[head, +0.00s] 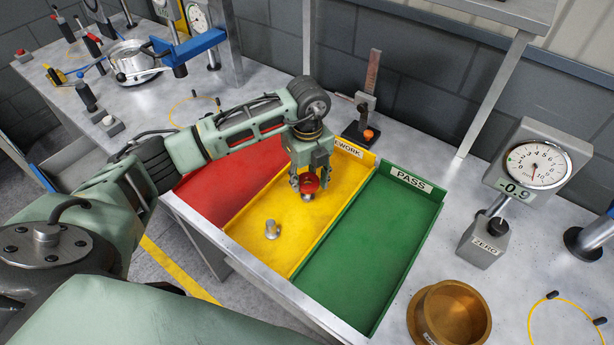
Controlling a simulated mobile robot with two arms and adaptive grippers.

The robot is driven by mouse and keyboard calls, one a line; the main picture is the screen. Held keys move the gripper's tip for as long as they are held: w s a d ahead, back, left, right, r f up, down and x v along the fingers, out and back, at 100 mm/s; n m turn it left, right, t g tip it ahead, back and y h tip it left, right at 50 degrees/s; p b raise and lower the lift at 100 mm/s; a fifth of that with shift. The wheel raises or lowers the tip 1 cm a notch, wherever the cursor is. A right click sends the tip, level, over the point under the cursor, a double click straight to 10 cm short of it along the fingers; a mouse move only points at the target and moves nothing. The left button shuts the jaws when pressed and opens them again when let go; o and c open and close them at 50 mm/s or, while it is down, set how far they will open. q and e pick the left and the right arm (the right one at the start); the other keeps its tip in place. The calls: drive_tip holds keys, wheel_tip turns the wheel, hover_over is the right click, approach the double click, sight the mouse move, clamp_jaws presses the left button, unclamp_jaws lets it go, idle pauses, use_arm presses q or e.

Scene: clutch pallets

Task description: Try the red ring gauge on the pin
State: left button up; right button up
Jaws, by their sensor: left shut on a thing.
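My left gripper (311,180) points down over the yellow REWORK tray (254,205), shut on the red ring gauge (309,187), which sits between its fingers. A small silver piece (308,198) shows just below the ring. I cannot tell whether it is a pin, or whether the ring is around it or only above it. A short silver metal pin-like part (272,230) stands in the nearer part of the yellow tray, apart from the gripper. My right gripper is not in view.
The green PASS tray (368,240) is empty; a red tray (222,190) lies partly behind my left arm. A dial gauge (535,165) and a brass bowl (449,312) stand at the right. A height gauge (366,105) stands behind the trays.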

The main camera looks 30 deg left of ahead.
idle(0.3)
use_arm(q)
drive_tip(key=o, duration=1.5)
drive_tip(key=shift+o, duration=0.2)
drive_tip(key=o, duration=0.6)
drive_tip(key=shift+c, duration=0.2)
drive_tip(key=shift+r+p, duration=0.8)
drive_tip(key=shift+r, duration=0.35)
wheel_tip(320, 180, up, 7)
drive_tip(key=p, duration=0.4)
drive_tip(key=shift+f, duration=0.15)
